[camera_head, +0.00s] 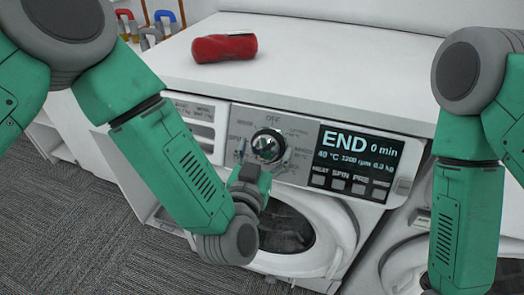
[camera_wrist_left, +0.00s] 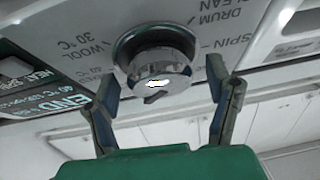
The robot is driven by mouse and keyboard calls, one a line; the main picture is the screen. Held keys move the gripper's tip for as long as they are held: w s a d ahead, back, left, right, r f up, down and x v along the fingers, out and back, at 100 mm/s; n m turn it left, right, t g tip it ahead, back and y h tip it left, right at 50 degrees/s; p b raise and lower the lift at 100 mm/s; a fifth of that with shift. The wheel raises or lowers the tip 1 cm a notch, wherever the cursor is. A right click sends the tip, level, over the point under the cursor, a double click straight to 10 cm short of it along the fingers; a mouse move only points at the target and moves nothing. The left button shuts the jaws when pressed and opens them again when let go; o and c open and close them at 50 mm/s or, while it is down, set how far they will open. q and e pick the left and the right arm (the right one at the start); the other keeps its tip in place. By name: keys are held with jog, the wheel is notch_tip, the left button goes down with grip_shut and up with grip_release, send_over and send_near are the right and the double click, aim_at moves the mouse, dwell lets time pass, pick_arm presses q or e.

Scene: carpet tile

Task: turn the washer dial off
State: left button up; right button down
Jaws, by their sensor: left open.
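The washer dial (camera_head: 268,145) is a shiny chrome knob on the white front panel, below the OFF label. The display (camera_head: 357,160) beside it reads END and 0 min. My left gripper (camera_head: 250,162) is at the panel, just below and left of the dial in the head view. In the left wrist view the dial (camera_wrist_left: 160,66) sits between the two spread fingers of my open left gripper (camera_wrist_left: 162,84), with gaps at both sides. A dark notch shows on the knob, but I cannot tell its setting. My right gripper is out of view; only the right arm shows.
A red can-like object (camera_head: 224,48) lies on the white worktop (camera_head: 320,60). The washer's round door (camera_head: 300,235) is below the dial. Pipes with red and blue valves (camera_head: 165,17) are at the back left. A second machine stands at the right.

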pick_arm(q)
jog(key=shift+d, duration=0.65)
jog(key=c, duration=0.4)
jog(key=shift+a, duration=0.3)
jog(key=c, duration=0.6)
jog(key=shift+w+a+f, duration=0.1)
jog(key=shift+w+a, duration=0.05)
jog(key=shift+a, duration=0.5)
jog(key=shift+c, duration=0.8)
jog(key=shift+s+d, duration=0.2)
jog(key=shift+d, duration=0.2)
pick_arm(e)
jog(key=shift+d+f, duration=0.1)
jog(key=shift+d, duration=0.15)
